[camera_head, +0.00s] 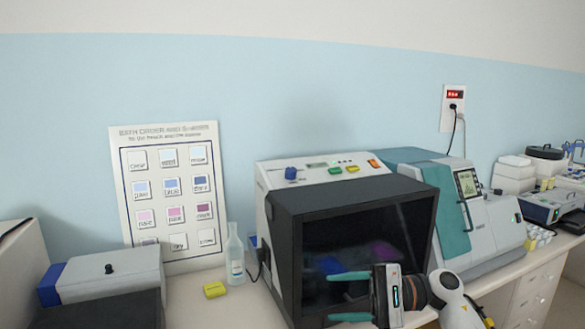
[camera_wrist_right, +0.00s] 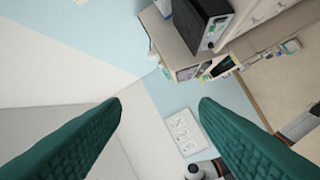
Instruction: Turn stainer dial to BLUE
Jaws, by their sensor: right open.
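The stainer (camera_head: 281,205) is a white machine with a large dark front window, standing on the counter in the middle of the head view. Its blue dial (camera_head: 291,173) sits at the left of the sloped top panel; its setting is too small to read. My right gripper (camera_head: 331,297) is in front of the window's lower right, below and to the right of the dial and apart from it. Its two teal fingers are spread, one above the other. In the right wrist view the fingers (camera_wrist_right: 160,105) are wide apart with nothing between them. My left gripper is not in view.
Green, yellow and orange buttons (camera_head: 351,169) lie right of the dial. A bath-order poster (camera_head: 128,215) leans on the wall. A clear bottle (camera_head: 235,260) and yellow block (camera_head: 215,290) stand left of the stainer. A grey-teal machine (camera_head: 490,235) stands close on its right.

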